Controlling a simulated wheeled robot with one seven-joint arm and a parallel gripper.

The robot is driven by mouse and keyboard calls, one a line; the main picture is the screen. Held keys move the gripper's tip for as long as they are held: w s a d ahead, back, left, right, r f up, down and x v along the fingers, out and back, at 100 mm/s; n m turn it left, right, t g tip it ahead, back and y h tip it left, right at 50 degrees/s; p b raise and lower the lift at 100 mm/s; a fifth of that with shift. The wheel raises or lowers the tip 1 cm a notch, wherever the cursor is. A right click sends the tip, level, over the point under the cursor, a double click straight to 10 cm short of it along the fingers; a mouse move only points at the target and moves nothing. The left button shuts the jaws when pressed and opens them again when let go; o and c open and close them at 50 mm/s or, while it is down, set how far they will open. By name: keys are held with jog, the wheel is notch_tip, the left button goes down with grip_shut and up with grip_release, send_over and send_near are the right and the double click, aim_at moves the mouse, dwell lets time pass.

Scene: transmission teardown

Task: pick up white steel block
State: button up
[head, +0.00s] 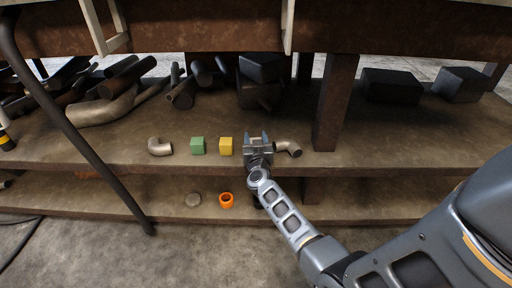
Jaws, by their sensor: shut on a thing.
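My gripper (258,137) is at the upper shelf's front edge, just right of the yellow block, with its fingers pointing away from me over the shelf. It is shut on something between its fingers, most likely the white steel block. The gripper body hides nearly all of it, so its colour and shape cannot be made out, nor whether it touches the shelf. No other white block shows.
A green block (197,146) and a yellow block (226,146) stand left of my gripper. Bent pipe pieces lie at left (159,147) and close right (288,148). A rusty post (335,103) stands further right. An orange ring (226,200) is on the lower shelf.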

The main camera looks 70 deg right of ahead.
grip_shut()
jog(key=shift+r, duration=0.1)
jog(key=shift+r, duration=0.1)
